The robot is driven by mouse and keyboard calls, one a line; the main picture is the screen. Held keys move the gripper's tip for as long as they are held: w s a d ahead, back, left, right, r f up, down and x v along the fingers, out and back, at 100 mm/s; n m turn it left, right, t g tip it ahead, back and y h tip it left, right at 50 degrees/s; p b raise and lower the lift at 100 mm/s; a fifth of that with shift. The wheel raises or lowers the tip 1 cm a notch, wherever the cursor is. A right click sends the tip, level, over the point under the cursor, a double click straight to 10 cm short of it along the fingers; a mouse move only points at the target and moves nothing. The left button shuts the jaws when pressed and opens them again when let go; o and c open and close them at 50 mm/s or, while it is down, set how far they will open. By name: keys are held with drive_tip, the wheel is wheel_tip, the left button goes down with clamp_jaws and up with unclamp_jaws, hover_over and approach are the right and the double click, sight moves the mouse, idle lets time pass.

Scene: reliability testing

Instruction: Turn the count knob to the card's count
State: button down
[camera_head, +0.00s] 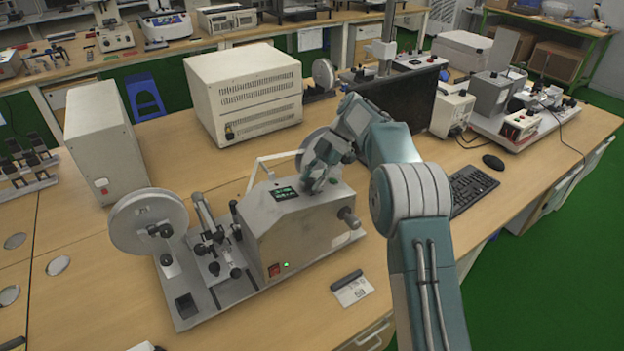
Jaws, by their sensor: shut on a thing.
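The grey winding machine (300,240) stands on the wooden bench in the middle of the camera_head view. Its sloped top panel carries a small display with green digits (284,193), too small to read. My gripper (315,184) points down onto this panel, just right of the display, and is shut on the count knob. The gripper's fingers hide most or all of the knob, so its angle cannot be told. The white card (353,291) lies flat on the bench in front of the machine, under a dark bar. Its writing looks like 50, but is hard to read.
A large reel (148,222) stands at the machine's left end, and a round crank handle (350,218) sticks out at its right. Beige boxes (245,92) stand behind. The front bench is mostly clear.

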drive_tip(key=shift+w+n, duration=0.1)
drive_tip(key=shift+n, duration=0.2)
drive_tip(key=shift+c, duration=1.5)
unclamp_jaws()
